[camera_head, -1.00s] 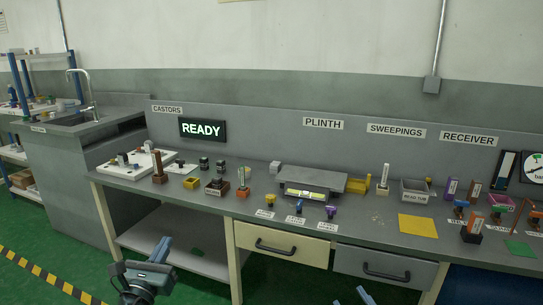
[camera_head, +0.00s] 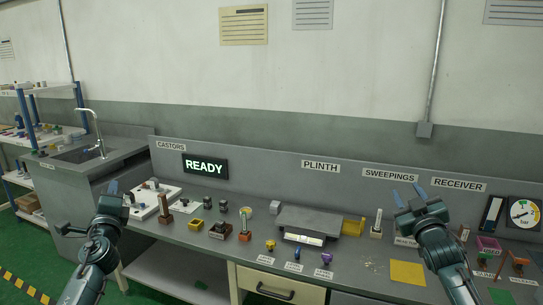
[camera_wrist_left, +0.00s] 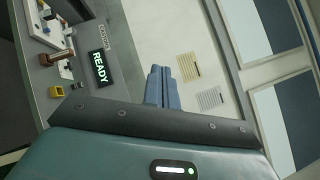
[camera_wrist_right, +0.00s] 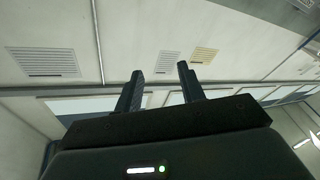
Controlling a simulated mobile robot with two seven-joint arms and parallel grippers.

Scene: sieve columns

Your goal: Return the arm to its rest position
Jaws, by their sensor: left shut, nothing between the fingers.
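My left gripper (camera_head: 112,188) is raised at the left of the head view, in front of the white tray. In the left wrist view its two blue fingers (camera_wrist_left: 162,88) are close together with nothing between them. My right gripper (camera_head: 408,194) is raised at the right of the head view, in front of the back panel under the SWEEPINGS sign. In the right wrist view its dark fingers (camera_wrist_right: 158,92) stand apart and empty, pointing toward the wall. Neither gripper touches anything on the bench.
The grey bench (camera_head: 190,236) holds a plinth (camera_head: 310,220), a yellow sheet (camera_head: 407,272), a white tray (camera_head: 142,212) and several small stamp-like pieces. A READY display (camera_head: 205,166) is on the back panel. A sink (camera_head: 85,153) is at the left. The air above the bench's middle is free.

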